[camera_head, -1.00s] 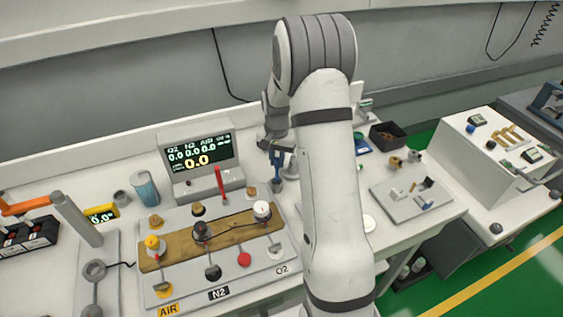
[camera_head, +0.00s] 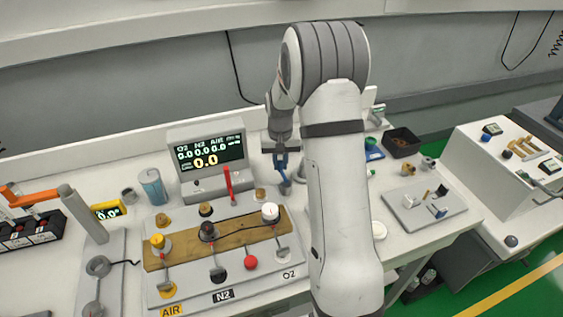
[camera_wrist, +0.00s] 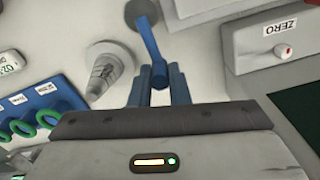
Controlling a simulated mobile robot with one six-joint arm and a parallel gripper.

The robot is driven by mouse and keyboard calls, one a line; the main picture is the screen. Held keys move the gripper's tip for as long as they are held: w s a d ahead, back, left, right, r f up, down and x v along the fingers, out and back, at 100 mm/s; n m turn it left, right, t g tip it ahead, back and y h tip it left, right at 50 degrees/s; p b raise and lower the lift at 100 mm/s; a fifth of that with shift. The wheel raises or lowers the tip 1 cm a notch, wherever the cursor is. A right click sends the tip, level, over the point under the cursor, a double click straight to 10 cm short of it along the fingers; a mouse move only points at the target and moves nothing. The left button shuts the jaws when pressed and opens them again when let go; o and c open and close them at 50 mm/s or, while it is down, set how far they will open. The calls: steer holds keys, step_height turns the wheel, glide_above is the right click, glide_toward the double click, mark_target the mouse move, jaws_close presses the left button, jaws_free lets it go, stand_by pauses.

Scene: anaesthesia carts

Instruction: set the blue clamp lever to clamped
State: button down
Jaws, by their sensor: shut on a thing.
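The blue clamp lever (camera_wrist: 150,45) stands on a round grey pivot in the wrist view. Its free end lies between the two blue fingers of my gripper (camera_wrist: 158,84), which is shut on it. In the head view, my gripper (camera_head: 281,152) is at the lever (camera_head: 284,175), behind the gas panel and right of the display. The arm and gripper hide part of the lever there, and its exact setting is hard to tell.
A display box (camera_head: 207,155) stands close left of my gripper. A grey cone (camera_wrist: 108,68) is beside the lever. A small-parts tray (camera_head: 455,212) lies to the right.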

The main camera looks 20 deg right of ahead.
steer(key=c, duration=1.4)
jaws_free()
steer(key=shift+o, duration=0.2)
step_height(320, 180, up, 7)
steer(key=shift+r+b, duration=0.2)
steer(key=shift+b, duration=0.25)
steer(key=shift+r, duration=0.2)
steer(key=shift+s+a+r, duration=0.1)
steer(key=shift+s+r, duration=0.1)
steer(key=shift+r, duration=0.05)
steer(key=s+a+r+n+t, duration=0.1)
steer(key=s+a+r, duration=0.1)
steer(key=s+r, duration=0.3)
steer(key=s+a+r, duration=0.2)
steer(key=s+r, duration=0.1)
steer(key=s, duration=0.4)
steer(key=s+a+n+t, duration=0.1)
steer(key=s+a+t, duration=0.1)
steer(key=s, duration=1.4)
steer(key=shift+a+f+n, duration=0.25)
steer(key=shift+a+n, duration=0.15)
steer(key=shift+a, duration=0.3)
